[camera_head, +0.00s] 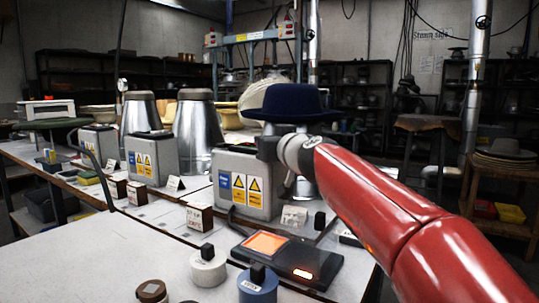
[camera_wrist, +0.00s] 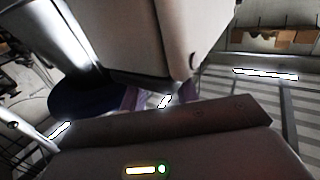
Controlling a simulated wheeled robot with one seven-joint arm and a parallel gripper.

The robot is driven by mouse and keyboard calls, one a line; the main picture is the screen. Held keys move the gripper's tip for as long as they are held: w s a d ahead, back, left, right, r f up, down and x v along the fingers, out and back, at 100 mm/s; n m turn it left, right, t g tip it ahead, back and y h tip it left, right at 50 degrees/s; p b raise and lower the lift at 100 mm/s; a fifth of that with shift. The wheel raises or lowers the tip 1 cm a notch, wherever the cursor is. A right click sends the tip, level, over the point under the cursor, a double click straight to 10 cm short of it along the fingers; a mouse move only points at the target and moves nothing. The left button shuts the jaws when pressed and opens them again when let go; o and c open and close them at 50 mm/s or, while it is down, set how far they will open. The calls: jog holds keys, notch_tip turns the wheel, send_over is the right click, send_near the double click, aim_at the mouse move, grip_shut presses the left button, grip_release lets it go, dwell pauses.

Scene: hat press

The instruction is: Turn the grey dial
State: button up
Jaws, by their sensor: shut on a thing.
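My gripper (camera_head: 266,148) is at the upper right edge of the nearest grey metal box (camera_head: 229,165), which has blue and yellow labels. In the wrist view the gripper's fingers (camera_wrist: 160,98) reach up to the underside of the box (camera_wrist: 150,35). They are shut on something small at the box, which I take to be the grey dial. The dial itself is hidden by my gripper and wrist in both views. A dark blue hat (camera_head: 290,101) is just above and behind my gripper; a dark blue shape (camera_wrist: 88,97) shows in the wrist view.
A dark device with a lit orange panel (camera_head: 265,244) lies in front of the box. Another grey box (camera_head: 151,157) and metal cones (camera_head: 199,135) stand left.

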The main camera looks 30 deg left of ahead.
jog(key=shift+w+d+f+n+g+y+b, duration=0.1)
jog(key=shift+f+n+g+y+b, duration=0.1)
jog(key=shift+n+g+y+b, duration=0.35)
jog(key=shift+w+d+f+n+g+y+b, duration=0.15)
jog(key=shift+n+g+y+b, duration=0.15)
jog(key=shift+g+b, duration=0.35)
jog(key=n+g, duration=0.1)
jog(key=g, duration=0.1)
jog(key=n+g+y, duration=0.1)
jog(key=shift+a+r+n+g+y, duration=0.1)
jog(key=shift+r+n+g+y, duration=0.15)
jog(key=shift+r+n+g, duration=0.15)
jog(key=n+g, duration=0.1)
jog(key=g+p, duration=0.1)
jog(key=shift+r+n+g+y+p, duration=0.2)
jog(key=shift+n+g+y+p, duration=0.1)
jog(key=shift+n, duration=0.05)
jog(key=n+g+p, duration=0.2)
jog(key=g+p, duration=0.1)
jog(key=shift+s+n+g+p, duration=0.1)
jog(key=shift+n+g+p, duration=0.6)
jog(key=shift+g+p, duration=0.5)
jog(key=shift+a+f, duration=0.1)
jog(key=shift+f, duration=0.1)
jog(key=o, duration=1)
